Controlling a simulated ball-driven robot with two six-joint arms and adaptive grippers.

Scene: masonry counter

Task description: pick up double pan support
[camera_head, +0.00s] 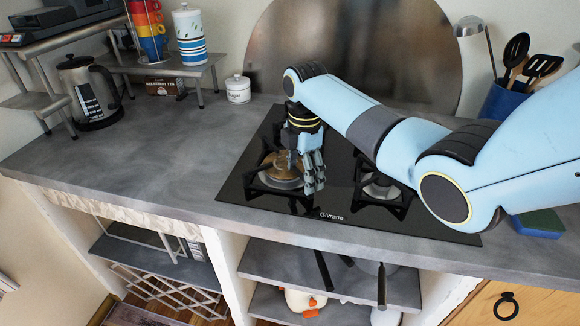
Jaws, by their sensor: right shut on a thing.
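The black double pan support (259,187) lies on the dark glass hob (236,205), around the brass-coloured left burner (283,180). Its rear part is hidden behind my right gripper and arm. My right gripper (307,178) points down over the left side of the hob, at the right edge of this burner. It is shut on the pan support, though the exact contact is hard to see. The support still appears to be at hob level. My left gripper is out of view.
A second black support (390,203) stands on the hob's right side, partly under my arm. A kettle (90,92), white lidded jar (238,89) and shelf with cups stand left. A blue utensil holder (503,101) stands right. The counter left of the hob is clear.

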